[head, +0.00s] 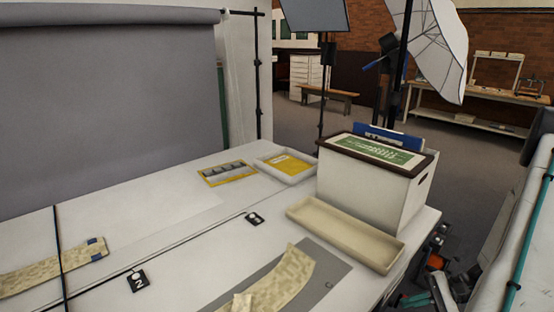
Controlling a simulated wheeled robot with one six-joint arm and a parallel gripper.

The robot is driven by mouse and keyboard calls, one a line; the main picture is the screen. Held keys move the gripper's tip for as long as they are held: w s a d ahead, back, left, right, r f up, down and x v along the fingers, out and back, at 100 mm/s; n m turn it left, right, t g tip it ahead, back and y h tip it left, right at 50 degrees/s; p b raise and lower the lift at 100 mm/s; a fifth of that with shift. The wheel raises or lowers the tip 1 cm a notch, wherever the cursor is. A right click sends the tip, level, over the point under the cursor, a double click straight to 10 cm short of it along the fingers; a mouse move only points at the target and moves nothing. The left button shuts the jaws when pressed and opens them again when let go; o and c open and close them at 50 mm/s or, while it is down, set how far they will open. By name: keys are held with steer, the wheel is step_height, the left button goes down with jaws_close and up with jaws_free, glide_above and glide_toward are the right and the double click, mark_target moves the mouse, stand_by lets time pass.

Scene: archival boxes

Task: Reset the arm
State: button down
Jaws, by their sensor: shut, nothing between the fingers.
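My arm (515,215) shows at the right edge, with a pale link and a teal line along it. Dark parts with orange and teal touches show low at the right, beside the table's corner. I cannot make out any gripper fingers there. My arm is apart from the objects on the white table (170,215).
A white archival box (360,191) with a dark-rimmed top stands at the table's right end. A cream tray (325,222) lies before it. A white tray (268,163) holds something yellow. Patterned strips (285,280) lie in front. Light stands rise behind.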

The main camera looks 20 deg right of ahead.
steer(key=a+r+n+g+h, duration=0.35)
steer(key=a+r, duration=0.25)
steer(key=r, duration=0.4)
steer(key=a+r+n+g+h, duration=0.2)
steer(key=a+r+g, duration=0.3)
steer(key=r, duration=0.4)
steer(key=s+a+r+n+t+h, duration=0.2)
steer(key=s+a+r+n+h, duration=0.1)
steer(key=a+r, duration=0.4)
steer(key=s+a+r+n+t+h, duration=0.2)
steer(key=s+a+r+n+h, duration=0.2)
steer(key=a+r, duration=0.4)
steer(key=shift+r+n, duration=0.25)
steer(key=shift+n, duration=0.3)
